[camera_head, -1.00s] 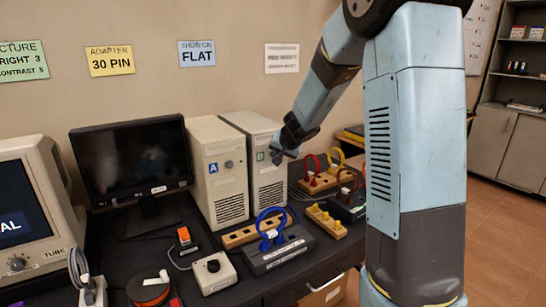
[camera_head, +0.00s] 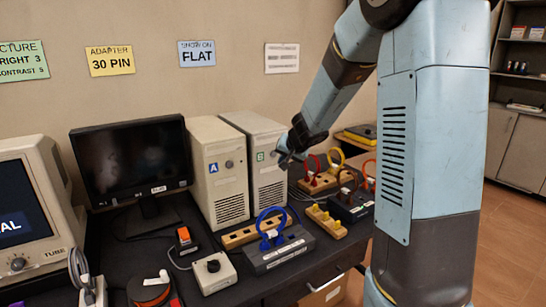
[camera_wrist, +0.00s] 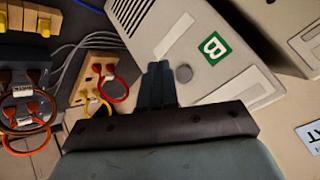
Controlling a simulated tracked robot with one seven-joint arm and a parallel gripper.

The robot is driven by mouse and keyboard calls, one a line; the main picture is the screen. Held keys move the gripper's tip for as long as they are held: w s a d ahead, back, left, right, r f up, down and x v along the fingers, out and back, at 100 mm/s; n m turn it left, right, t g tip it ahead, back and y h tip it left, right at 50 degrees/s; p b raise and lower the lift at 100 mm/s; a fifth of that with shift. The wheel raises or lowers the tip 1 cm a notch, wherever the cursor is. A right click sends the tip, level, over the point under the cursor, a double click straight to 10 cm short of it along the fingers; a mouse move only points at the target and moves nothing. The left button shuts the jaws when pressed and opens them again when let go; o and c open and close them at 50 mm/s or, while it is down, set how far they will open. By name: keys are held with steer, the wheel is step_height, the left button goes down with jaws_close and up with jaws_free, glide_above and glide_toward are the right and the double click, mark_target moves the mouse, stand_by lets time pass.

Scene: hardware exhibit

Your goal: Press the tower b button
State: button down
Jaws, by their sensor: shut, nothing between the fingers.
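Tower B (camera_head: 265,197) is the right-hand beige computer tower, with a green B label (camera_head: 260,156) on its front. In the wrist view the tower front (camera_wrist: 160,20) shows the green B label (camera_wrist: 212,47) and a round grey button (camera_wrist: 184,74). My gripper (camera_head: 284,159) is at the right side of the tower's front in the head view, where it hides the button. In the wrist view my gripper (camera_wrist: 158,67) is shut and empty, its tips just left of the button. I cannot tell whether they touch the tower.
Tower A (camera_head: 217,180) stands to the left, beside a dark monitor (camera_head: 132,160). Plug blocks with red and yellow loops (camera_head: 325,170) lie right of tower B. A dark box with blue loops (camera_head: 277,250) is in front of it.

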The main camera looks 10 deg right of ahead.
steer(key=s, duration=0.1)
steer(key=s+d, duration=0.1)
steer(key=s, duration=0.1)
steer(key=shift+s, duration=0.2)
stand_by(2.1)
